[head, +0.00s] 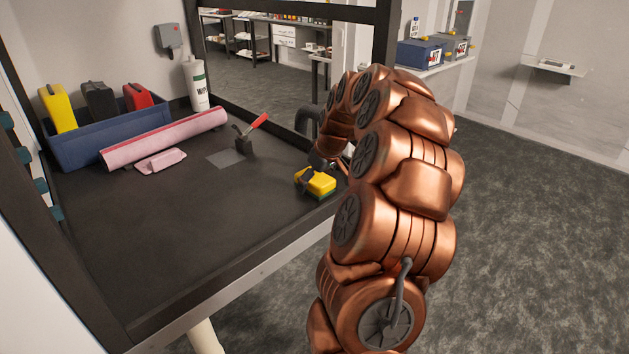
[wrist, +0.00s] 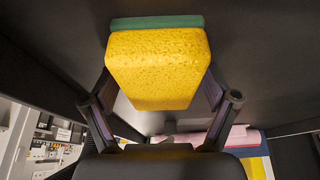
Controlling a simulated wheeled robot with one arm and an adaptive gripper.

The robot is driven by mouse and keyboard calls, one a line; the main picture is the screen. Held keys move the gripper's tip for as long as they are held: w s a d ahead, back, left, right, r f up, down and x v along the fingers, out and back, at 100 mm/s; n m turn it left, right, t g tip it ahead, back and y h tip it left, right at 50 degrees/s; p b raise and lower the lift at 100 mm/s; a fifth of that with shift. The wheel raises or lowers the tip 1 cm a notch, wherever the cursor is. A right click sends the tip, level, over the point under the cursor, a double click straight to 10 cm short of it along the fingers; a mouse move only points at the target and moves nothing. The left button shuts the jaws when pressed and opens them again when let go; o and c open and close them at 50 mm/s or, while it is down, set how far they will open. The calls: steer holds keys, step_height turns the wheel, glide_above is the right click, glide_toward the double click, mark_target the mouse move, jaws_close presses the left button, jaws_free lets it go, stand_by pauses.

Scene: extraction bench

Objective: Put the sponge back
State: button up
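The sponge is a yellow block with a green scouring layer (head: 319,184), at the right edge of the dark bench top (head: 150,240) in the head view. It fills the upper middle of the wrist view (wrist: 158,72), its green layer on the far side. My gripper (head: 313,177) has its fingers against both sides of the sponge, shut on it. The fingertips are partly hidden behind the sponge in the wrist view. I cannot tell whether the sponge touches the bench. A flat grey square (head: 226,158) lies on the bench left of the sponge.
A blue bin (head: 85,150) with yellow, black and red containers stands at the back left. Before it lie a pink roll (head: 165,138) and pink cloth (head: 160,161). The bench's front left is clear.

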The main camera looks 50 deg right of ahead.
stand_by(0.3)
steer(key=shift+s+r, duration=0.1)
steer(key=shift+r, duration=0.4)
steer(key=b+v, duration=0.2)
steer(key=v, duration=0.9)
steer(key=shift+s, duration=0.15)
steer(key=shift+a, duration=0.15)
steer(key=s+a+f+n+g+y, duration=0.1)
steer(key=s+a+f, duration=0.1)
steer(key=a, duration=1)
steer(key=s+a+f+n+g, duration=0.1)
steer(key=s+a, duration=0.1)
steer(key=a, duration=1.1)
steer(key=s+a+f+g, duration=0.1)
steer(key=s+a+f, duration=0.2)
steer(key=s, duration=0.4)
steer(key=s+a+f+m+g, duration=0.1)
steer(key=s+a+f, duration=0.3)
steer(key=s, duration=0.3)
steer(key=s+a+f+g+h, duration=0.1)
steer(key=s+a+f+g, duration=0.1)
steer(key=s+a, duration=0.3)
steer(key=s+f, duration=0.1)
steer(key=s, duration=0.2)
steer(key=shift+f+m, duration=0.25)
steer(key=shift+m, duration=0.15)
